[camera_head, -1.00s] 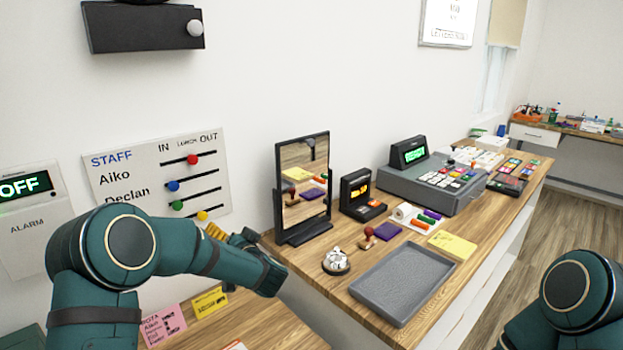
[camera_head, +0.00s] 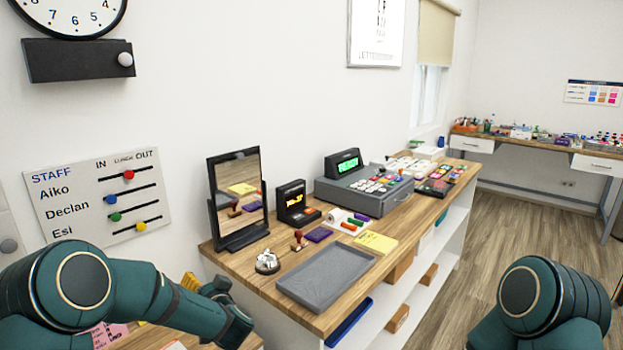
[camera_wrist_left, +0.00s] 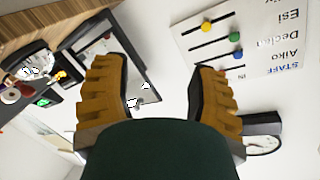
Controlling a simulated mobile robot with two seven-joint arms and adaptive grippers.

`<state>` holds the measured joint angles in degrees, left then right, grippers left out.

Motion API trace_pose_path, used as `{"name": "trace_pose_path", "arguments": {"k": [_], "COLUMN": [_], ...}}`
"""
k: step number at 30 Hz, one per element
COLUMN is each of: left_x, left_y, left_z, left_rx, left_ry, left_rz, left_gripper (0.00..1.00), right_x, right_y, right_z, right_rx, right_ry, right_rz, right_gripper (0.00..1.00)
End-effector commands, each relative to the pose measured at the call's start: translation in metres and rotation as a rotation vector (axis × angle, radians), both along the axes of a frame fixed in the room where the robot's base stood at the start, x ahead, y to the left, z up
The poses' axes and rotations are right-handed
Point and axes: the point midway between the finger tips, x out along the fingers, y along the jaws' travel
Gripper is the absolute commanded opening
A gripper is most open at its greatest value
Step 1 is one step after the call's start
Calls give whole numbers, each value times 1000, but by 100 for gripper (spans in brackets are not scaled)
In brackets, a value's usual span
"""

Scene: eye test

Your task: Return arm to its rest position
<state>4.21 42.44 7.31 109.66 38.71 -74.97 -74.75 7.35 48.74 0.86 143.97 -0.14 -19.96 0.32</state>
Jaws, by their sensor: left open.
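My left arm comes in from the lower left in the head view. Its gripper (camera_head: 190,282) shows only as a bit of yellow finger behind the dark green wrist, left of the wooden counter. In the left wrist view the two yellow-brown fingers of the left gripper (camera_wrist_left: 158,68) stand wide apart, with nothing between them but white wall and part of the mirror. Of my right arm only a dark green rounded link shows at the lower right of the head view; its gripper is out of the picture.
The wooden counter (camera_head: 232,268) holds a mirror (camera_head: 239,198), bell (camera_head: 268,262), grey tray (camera_head: 325,278), cash register (camera_head: 365,188) and stamp (camera_head: 299,241). A staff board (camera_head: 97,196) hangs on the left wall, also in the wrist view (camera_wrist_left: 255,50). Open floor (camera_head: 520,225) lies right of the counter.

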Motion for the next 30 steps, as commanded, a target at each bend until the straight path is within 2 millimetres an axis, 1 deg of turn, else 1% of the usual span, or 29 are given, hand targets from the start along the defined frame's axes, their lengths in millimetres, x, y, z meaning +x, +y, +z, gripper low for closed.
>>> {"name": "trace_pose_path", "arguments": {"k": [1,2,3,5,6,8,9,11,12,14,15,17,18,21,22,24,26,27,30], "left_x": [-6,-10,-17,-31,-44,-67,-85,-114,-135,-169,-192,-226,-246,-290,-300,-318,-328,-332,-334], "left_y": [-11,-19,-31,-49,-61,-79,-91,-107,-117,-131,-139,-148,-154,-162,-164,-166,-167,-168,-168], "left_z": [-25,-39,-58,-87,-107,-136,-154,-179,-193,-212,-223,-235,-241,-250,-252,-254,-255,-255,-255], "left_rx": [-69,-118,-187,-299,-377,-498,-578,-697,-772,-879,-944,-1030,-1078,-1166,-1185,-1216,-1232,-1238,-1244], "left_ry": [29,45,72,122,165,238,294,382,446,545,612,706,764,887,916,966,994,1003,1011], "left_rz": [-64,-104,-153,-219,-256,-300,-320,-336,-339,-329,-313,-282,-260,-197,-180,-146,-129,-122,-114], "left_gripper": [58,58,58,58,58,58,58,58,58,58,58,58,58,58,58,58,58,58,58], "right_x": [0,0,0,0,0,0,0,0,0,0,0,0,0,0,0,0,0,0,0], "right_y": [1,1,1,1,1,1,1,0,0,0,1,1,1,1,1,1,1,1,1], "right_z": [0,0,0,0,0,0,0,0,0,0,0,0,0,0,0,0,0,0,0], "right_rx": [1,1,1,1,1,1,1,0,0,1,1,1,1,1,1,1,1,1,1], "right_ry": [0,-1,-1,-1,-1,-1,0,0,0,0,0,0,0,0,0,0,0,0,0], "right_rz": [1,2,2,3,2,2,1,1,1,1,1,1,1,1,1,1,1,1,1], "right_gripper": [58,58,58,58,58,58,58,58,58,58,58,58,58,58,58,58,58,58,58]}}
